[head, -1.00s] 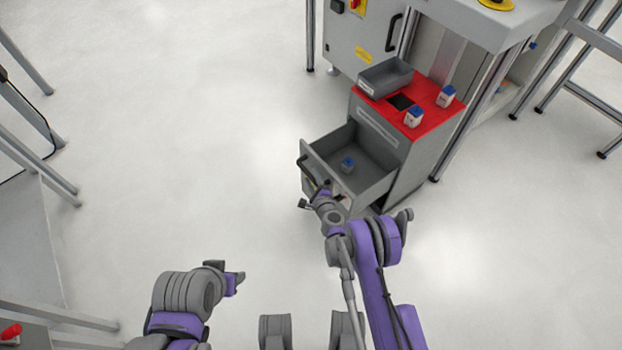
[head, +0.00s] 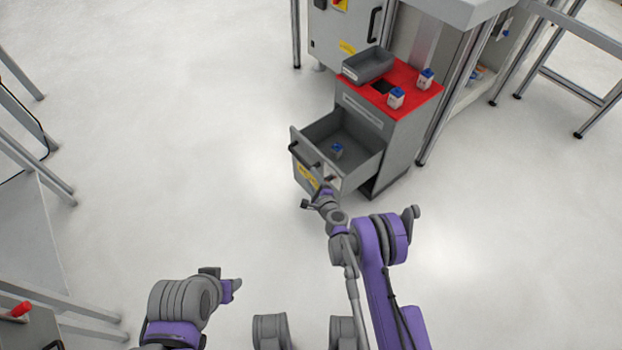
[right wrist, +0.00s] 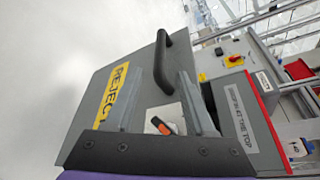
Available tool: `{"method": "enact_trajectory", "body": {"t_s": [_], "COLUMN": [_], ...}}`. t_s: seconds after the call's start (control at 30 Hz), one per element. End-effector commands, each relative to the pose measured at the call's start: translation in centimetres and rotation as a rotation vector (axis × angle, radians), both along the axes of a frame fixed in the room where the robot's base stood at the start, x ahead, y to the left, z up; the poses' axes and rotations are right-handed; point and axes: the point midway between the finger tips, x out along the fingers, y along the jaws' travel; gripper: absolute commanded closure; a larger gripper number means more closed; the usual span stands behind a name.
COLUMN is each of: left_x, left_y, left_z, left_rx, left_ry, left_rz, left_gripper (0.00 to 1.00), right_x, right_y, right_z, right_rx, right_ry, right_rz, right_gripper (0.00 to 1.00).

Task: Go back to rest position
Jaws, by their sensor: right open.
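My right gripper (head: 318,197) is open and appears empty, by the front right corner of the pulled-out grey drawer (head: 372,166). I cannot tell in the head view whether it touches the drawer. The drawer's black handle (head: 304,158) lies beyond the gripper. The right wrist view shows the handle (right wrist: 163,62) free, beside a yellow REJECT label (right wrist: 117,95). My left gripper (head: 230,290) is over bare floor at the lower left, away from the drawer; its jaws are too small to read.
A small blue-capped container (head: 337,151) is in the drawer. Two more containers (head: 396,98) (head: 426,79) and a grey bin (head: 368,66) are on the cabinet's red top (head: 412,87). Metal frames stand at left and right. The floor between is clear.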

Motion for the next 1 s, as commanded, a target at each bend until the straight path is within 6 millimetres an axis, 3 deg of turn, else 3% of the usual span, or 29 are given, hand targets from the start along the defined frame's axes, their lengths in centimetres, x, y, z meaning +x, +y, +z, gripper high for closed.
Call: {"method": "enact_trajectory", "body": {"t_s": [0.37, 0.47, 0.57, 0.77, 1.0], "left_x": [0.0, 0.0, 0.0, 0.0, 0.0], "left_y": [0.0, 0.0, 0.0, 0.0, 0.0], "left_z": [0.0, 0.0, 0.0, 0.0, 0.0], "left_rx": [0.0, 0.0, 0.0, 0.0, 0.0], "left_ry": [0.0, 0.0, 0.0, 0.0, 0.0], "left_rz": [0.0, 0.0, 0.0, 0.0, 0.0], "left_gripper": [0.5, 0.5, 0.5, 0.5, 0.5], "right_x": [0.0, 0.2, 0.4, -0.5, -5.2], "right_y": [0.0, 0.0, 0.1, 0.2, -0.7], "right_z": [0.0, 1.0, 3.7, 12.1, 20.5], "right_rx": [-0.001, -0.022, -0.089, -0.328, -0.635], "right_ry": [0.0, -0.006, -0.02, -0.056, -0.07], "right_rz": [0.0, 0.013, 0.052, 0.198, 0.394], "right_gripper": [0.45, 0.45, 0.45, 0.45, 0.45]}}
